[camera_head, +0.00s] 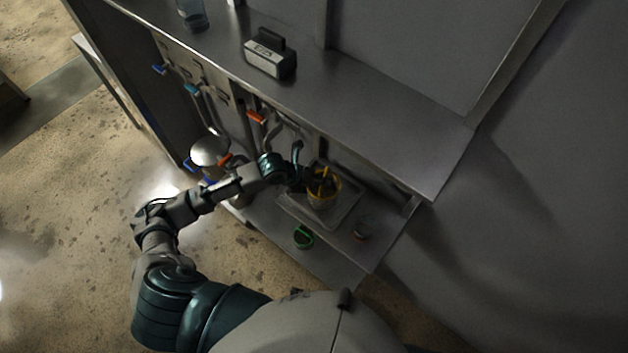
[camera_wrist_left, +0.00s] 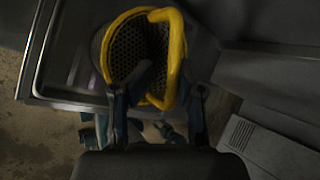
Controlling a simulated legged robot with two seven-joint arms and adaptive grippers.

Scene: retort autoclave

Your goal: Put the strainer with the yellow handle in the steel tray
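The strainer (camera_head: 324,197) with yellow handle and rim is at the steel tray in the head view. It also shows close up in the left wrist view (camera_wrist_left: 125,48), its perforated bowl tilted. The steel tray (camera_head: 350,209) lies on the low shelf; its rim also shows in the left wrist view (camera_wrist_left: 38,50). My left gripper (camera_head: 308,176) is at the strainer's handle, fingers apart, with yellow handle between them in the wrist view. I cannot tell whether the strainer rests on the tray floor. My right gripper is out of view.
Pipes with orange valve handles (camera_head: 256,117) are behind my left arm. The steel counter (camera_head: 370,105) overhangs the shelf and carries a grey box (camera_head: 268,57).

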